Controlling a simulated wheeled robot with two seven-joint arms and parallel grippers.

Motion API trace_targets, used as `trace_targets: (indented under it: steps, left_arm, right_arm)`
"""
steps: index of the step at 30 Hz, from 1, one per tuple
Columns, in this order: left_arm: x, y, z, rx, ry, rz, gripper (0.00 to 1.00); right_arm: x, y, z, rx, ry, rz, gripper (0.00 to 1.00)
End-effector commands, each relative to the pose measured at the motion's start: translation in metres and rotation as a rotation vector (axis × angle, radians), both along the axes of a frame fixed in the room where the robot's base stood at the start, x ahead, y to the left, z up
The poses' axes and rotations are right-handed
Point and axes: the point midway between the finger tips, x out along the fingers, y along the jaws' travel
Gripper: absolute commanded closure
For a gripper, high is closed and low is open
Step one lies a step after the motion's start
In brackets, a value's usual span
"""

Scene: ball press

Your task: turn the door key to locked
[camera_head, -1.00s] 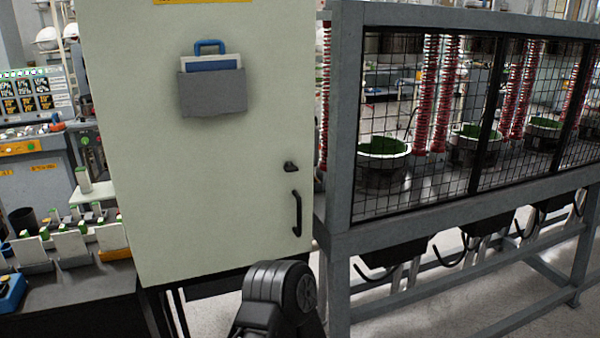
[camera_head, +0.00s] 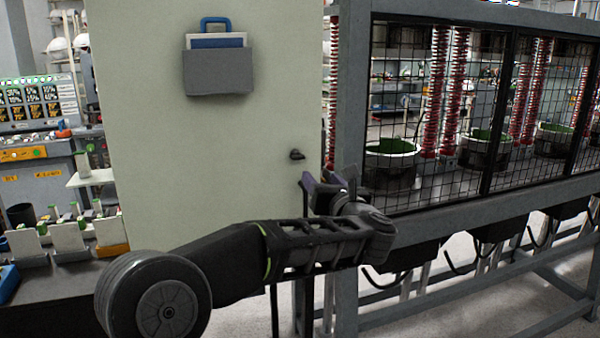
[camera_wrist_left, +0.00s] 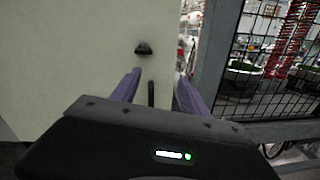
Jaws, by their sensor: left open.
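The door key (camera_head: 297,155) is a small black knob low on the right side of the pale cabinet door (camera_head: 230,130). It also shows in the left wrist view (camera_wrist_left: 144,49), above and ahead of the fingers. My left gripper (camera_head: 322,184) is open and empty, just below and to the right of the key, apart from it. In the left wrist view its two purple fingers (camera_wrist_left: 157,92) stand apart, with the dark door handle (camera_wrist_left: 151,93) visible between them. My right gripper is not in view.
A grey frame with black mesh panels (camera_head: 440,110) stands close to the right of the door. A grey pocket (camera_head: 218,73) with a blue-handled board hangs on the upper door. A bench with several small parts (camera_head: 68,240) is at the left.

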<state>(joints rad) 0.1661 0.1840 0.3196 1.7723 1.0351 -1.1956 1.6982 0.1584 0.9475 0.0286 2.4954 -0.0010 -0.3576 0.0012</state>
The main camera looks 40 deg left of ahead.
Motion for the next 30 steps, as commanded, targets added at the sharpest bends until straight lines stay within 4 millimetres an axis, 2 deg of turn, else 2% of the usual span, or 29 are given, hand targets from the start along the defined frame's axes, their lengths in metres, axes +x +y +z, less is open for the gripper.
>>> trace_targets:
  steps: [1,4,14,20,30]
  left_arm:
    - [-0.011,0.008,0.013,-0.049,-0.073,0.038,0.47]
    - [-0.022,0.015,0.027,-0.104,-0.151,0.075,0.47]
    - [-0.022,0.016,0.028,-0.11,-0.156,0.078,0.47]
    - [-0.014,0.026,0.029,-0.109,-0.153,0.079,0.47]
    - [0.015,0.068,0.03,-0.109,-0.153,0.078,0.47]
  right_arm:
    - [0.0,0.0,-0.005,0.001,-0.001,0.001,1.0]
    - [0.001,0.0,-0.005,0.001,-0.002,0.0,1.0]
    - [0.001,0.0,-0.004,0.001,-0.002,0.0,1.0]
    - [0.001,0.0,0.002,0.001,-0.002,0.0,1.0]
    - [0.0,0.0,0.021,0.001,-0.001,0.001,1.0]
